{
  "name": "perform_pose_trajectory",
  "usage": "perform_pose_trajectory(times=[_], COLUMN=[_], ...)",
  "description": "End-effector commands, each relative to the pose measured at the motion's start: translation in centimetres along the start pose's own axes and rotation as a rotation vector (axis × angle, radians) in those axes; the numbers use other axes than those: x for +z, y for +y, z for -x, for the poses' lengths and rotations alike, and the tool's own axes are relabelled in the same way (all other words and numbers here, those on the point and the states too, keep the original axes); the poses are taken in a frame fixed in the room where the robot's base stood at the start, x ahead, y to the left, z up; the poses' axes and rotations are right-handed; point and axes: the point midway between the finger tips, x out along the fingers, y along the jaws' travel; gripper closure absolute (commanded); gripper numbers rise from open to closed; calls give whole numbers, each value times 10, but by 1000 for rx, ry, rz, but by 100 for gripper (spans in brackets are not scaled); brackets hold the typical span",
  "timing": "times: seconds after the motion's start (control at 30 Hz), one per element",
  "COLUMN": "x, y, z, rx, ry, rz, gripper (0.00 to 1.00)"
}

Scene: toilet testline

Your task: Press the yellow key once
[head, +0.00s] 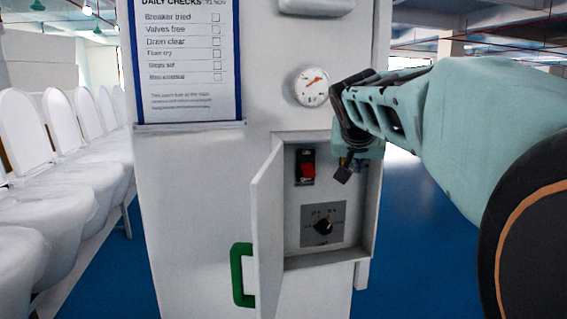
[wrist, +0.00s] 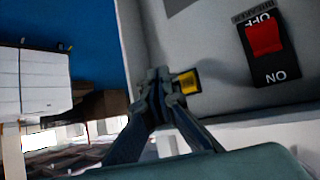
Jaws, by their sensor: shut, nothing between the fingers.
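The yellow key (wrist: 188,82) shows in the wrist view on the grey back panel of an open cabinet, just right of my fingertips. In the head view my gripper mostly hides it, with only a trace of yellow (head: 343,162) showing. My gripper (head: 343,174) is shut and empty, its tip inside the cabinet opening at the upper right. In the wrist view my gripper (wrist: 160,88) has its closed fingertips beside the key's left edge. I cannot tell whether they touch it.
A red rocker switch (head: 307,170) sits left of my gripper, with a black rotary knob (head: 323,227) below. The cabinet door (head: 267,230) with its green handle (head: 241,275) stands open at left. A gauge (head: 312,87) is above. White toilet seats (head: 30,130) line the left.

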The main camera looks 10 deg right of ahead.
Motion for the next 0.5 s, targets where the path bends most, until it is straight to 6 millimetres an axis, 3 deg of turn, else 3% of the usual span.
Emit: perform_pose_trajectory(times=[0.2,0.5], x=[10,9], y=[9,10], z=[12,16], rx=[1,-1], ry=[0,4], rz=[1,0], gripper=[100,100])
